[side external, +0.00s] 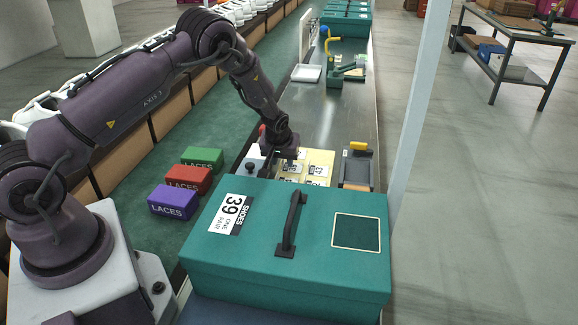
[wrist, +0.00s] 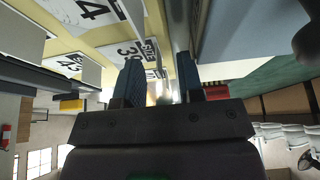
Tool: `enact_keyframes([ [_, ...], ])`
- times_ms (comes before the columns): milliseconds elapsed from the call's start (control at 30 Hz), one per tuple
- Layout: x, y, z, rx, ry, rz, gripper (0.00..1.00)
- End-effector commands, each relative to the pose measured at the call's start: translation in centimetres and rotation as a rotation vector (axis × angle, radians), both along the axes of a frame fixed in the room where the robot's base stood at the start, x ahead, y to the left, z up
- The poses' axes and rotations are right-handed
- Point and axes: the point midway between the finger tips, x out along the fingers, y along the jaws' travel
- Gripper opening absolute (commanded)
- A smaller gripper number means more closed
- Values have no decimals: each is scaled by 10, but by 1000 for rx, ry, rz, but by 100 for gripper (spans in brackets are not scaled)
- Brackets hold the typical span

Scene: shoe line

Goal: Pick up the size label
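Size labels stand at a yellow holder (side external: 322,157) just behind the teal shoe box. They are white cards with black numbers; one label (side external: 317,170) shows right of my gripper (side external: 284,160). In the wrist view, a card reading 36 or 39 (wrist: 135,52) lies just beyond my fingers, a large card with a 4 (wrist: 92,12) is at the upper left, and a 43 card (wrist: 70,64) is at the left. My gripper (wrist: 156,82) is open, its two dark blue fingers apart. I cannot tell whether a card edge lies between them.
The closed teal box (side external: 290,265) with a black handle (side external: 291,222) and a dark framed square (side external: 356,232) stands in front. Purple (side external: 173,203), red (side external: 189,179) and green (side external: 203,158) laces boxes lie left. A grey tray with a yellow-topped item (side external: 357,168) is right. The belt behind is partly clear.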

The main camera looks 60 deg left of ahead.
Motion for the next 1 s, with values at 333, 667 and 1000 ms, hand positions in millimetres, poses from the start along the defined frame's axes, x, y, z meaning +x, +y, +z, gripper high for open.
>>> enact_keyframes([
  [333,0,0,-1,-1,-1,0,8],
  [667,0,0,-1,0,0,0,0],
  [1000,1,0,12,1,-4,0,0],
])
